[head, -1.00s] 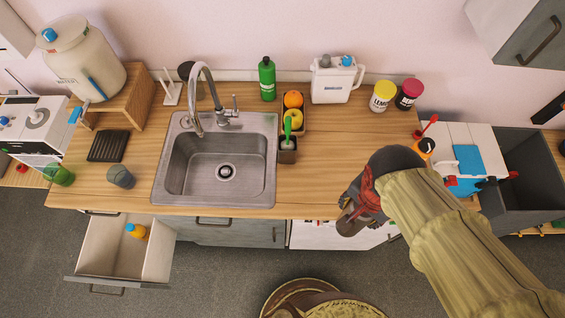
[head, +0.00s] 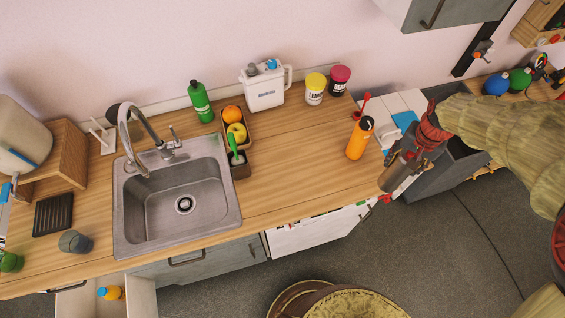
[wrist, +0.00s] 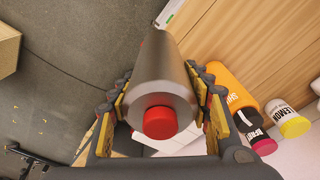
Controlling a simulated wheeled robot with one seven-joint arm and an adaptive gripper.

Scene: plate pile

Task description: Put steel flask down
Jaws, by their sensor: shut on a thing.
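The steel flask (head: 394,177) is a grey metal cylinder, held tilted in the air off the right end of the wooden counter. In the wrist view the steel flask (wrist: 160,75) points away from the camera, with a red cap at its near end. My gripper (head: 412,158) is shut on it. In the wrist view the fingers of my gripper (wrist: 160,100) press on both sides of the flask. In the head view the fingers partly hide its upper part.
An orange bottle (head: 359,139) stands near the counter's right end, close to the flask. A dark grey bin (head: 450,172) lies below and behind my gripper. Yellow (head: 315,90) and pink-lidded (head: 339,80) jars stand at the back.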

